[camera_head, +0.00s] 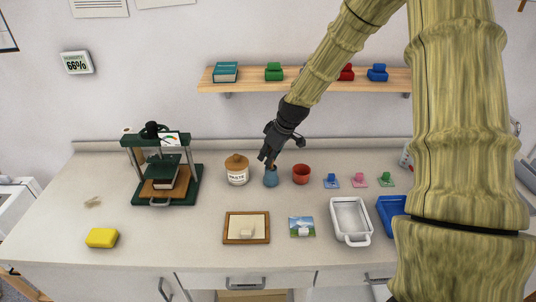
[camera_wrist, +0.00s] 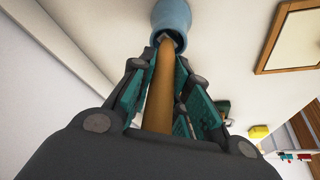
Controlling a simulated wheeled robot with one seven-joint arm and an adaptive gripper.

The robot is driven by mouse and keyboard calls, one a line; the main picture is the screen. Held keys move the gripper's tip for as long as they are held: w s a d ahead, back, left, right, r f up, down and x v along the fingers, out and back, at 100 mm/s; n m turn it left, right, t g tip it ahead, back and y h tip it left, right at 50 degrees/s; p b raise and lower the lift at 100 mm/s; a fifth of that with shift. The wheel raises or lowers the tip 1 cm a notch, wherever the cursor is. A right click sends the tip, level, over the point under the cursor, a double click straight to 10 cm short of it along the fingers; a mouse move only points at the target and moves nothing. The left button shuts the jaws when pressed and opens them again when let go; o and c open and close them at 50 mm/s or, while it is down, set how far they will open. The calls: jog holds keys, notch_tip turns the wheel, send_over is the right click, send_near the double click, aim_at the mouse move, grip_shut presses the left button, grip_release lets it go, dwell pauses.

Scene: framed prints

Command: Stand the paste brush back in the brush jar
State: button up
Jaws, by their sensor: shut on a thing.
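The paste brush (camera_wrist: 160,80) has a tan wooden handle and runs between my fingers in the wrist view. My gripper (camera_head: 267,157) is shut on its handle. The blue brush jar (camera_head: 271,177) stands upright on the counter just below my gripper. In the wrist view the jar (camera_wrist: 172,16) is at the top, and the brush's far end, with a greyish band, meets its mouth. I cannot tell how deep the end sits in the jar. In the head view, only a little of the brush shows between my fingers and the jar.
A red cup (camera_head: 301,174) stands close to the right of the jar, and a paste pot (camera_head: 237,170) to the left. A green press (camera_head: 164,172) is farther left. A wooden frame (camera_head: 246,239) and white tray (camera_head: 350,220) lie in front. A shelf (camera_head: 300,87) hangs above.

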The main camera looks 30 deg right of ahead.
jog(key=o, duration=0.9)
jog(key=shift+r, duration=0.1)
jog(key=v, duration=1.1)
jog(key=shift+s+d+r, duration=0.15)
jog(key=shift+s+r, duration=0.05)
jog(key=shift+r, duration=0.1)
jog(key=shift+r, duration=0.1)
